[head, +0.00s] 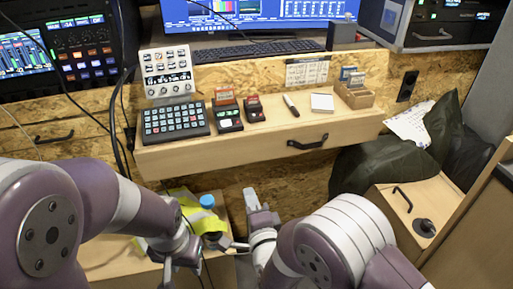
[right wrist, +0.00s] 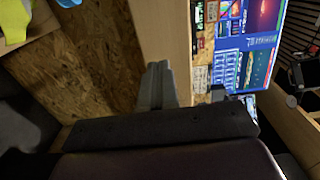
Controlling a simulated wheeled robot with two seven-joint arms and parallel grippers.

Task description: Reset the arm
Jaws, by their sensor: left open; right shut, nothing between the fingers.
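My right gripper (head: 258,205) is raised in front of the drawer front, below the shelf, with its fingers pointing up in the head view. It is shut with nothing between its fingers. In the right wrist view its closed fingers (right wrist: 158,86) show in the middle, against the wood. My left gripper (head: 184,266) is low at the left of centre, by the lower wooden surface. It is open, and my arm partly hides it. No object shows in either gripper.
The shelf (head: 240,137) above holds a button pad (head: 175,121), small card devices (head: 228,115), a pen (head: 291,105) and a wooden card box (head: 356,95). A blue-capped bottle (head: 207,201) and yellow cloth (head: 180,196) lie near my left arm. A dark bag (head: 375,168) is at right.

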